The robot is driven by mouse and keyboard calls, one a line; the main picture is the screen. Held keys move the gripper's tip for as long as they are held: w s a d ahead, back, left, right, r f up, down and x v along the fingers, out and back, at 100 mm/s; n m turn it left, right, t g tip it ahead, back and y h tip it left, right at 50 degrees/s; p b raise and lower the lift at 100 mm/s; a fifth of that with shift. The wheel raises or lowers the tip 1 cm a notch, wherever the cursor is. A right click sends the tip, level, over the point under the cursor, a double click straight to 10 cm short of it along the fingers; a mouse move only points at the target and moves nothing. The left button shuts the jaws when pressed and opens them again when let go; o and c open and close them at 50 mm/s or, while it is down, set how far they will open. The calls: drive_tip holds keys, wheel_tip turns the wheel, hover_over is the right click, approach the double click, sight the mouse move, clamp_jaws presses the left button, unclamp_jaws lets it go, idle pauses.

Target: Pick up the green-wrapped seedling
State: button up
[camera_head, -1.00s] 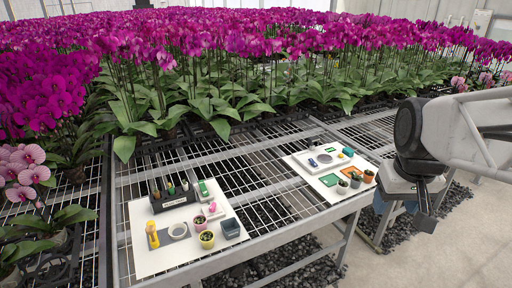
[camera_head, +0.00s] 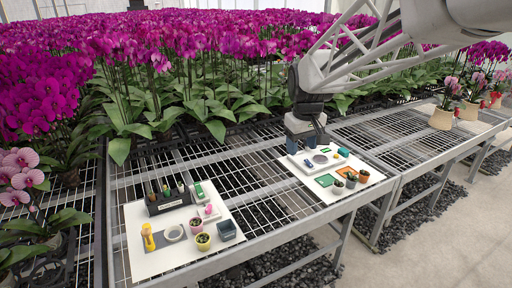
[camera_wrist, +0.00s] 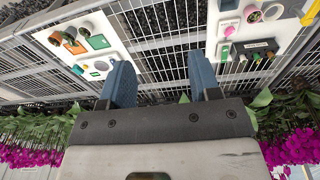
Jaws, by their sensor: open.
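In the head view, a black rack (camera_head: 168,202) on the left white board holds several small upright plugs with greenish tops. They are too small to tell which one is the green-wrapped seedling. The rack also shows at the right in the wrist view (camera_wrist: 252,50). My gripper (camera_head: 305,142) is above the right white board's back edge, well to the right of the rack. In the wrist view my gripper (camera_wrist: 164,78) has its two blue fingers apart, with nothing between them.
The left board (camera_head: 150,262) also bears a yellow bottle (camera_head: 148,237), small pots (camera_head: 203,241), a grey square pot (camera_head: 226,230) and a green block (camera_head: 199,189). The right board (camera_head: 318,188) carries several pots and coloured pieces. Tall orchids (camera_head: 150,60) fill the back. Bare mesh separates the boards.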

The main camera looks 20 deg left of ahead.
drive_tip(key=w+a+f+n, duration=0.1)
drive_tip(key=w+a+f, duration=0.15)
drive_tip(key=a, duration=0.45)
drive_tip(key=w+a+f+n, duration=0.2)
drive_tip(key=w+a, duration=0.2)
drive_tip(key=a, duration=0.4)
drive_tip(key=n+g, duration=0.1)
drive_tip(key=n, duration=0.6)
hover_over(166, 190)
drive_tip(key=shift+h, duration=0.3)
wheel_tip(166, 190, down, 21)
drive_tip(key=shift+w+a+f, duration=0.15)
drive_tip(key=shift+f, duration=0.05)
drive_tip(key=shift+f, duration=1.25)
drive_tip(key=shift+f, duration=2.6)
